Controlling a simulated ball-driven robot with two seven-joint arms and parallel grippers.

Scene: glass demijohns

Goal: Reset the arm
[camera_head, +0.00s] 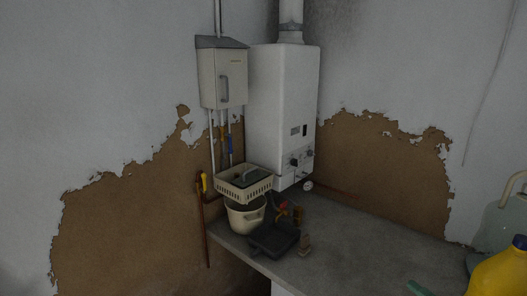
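Neither of my grippers shows in the head view, and no part of my arms can be made out. The task names no object other than the arm. I cannot tell from this view where either arm is or how its gripper stands.
A grey worktop (350,249) runs along the wall. On it are a cream pot (243,218), a slotted basket (244,187) above it, and a dark tray (273,240). A yellow container (500,273) and a glass demijohn (496,228) stand right.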

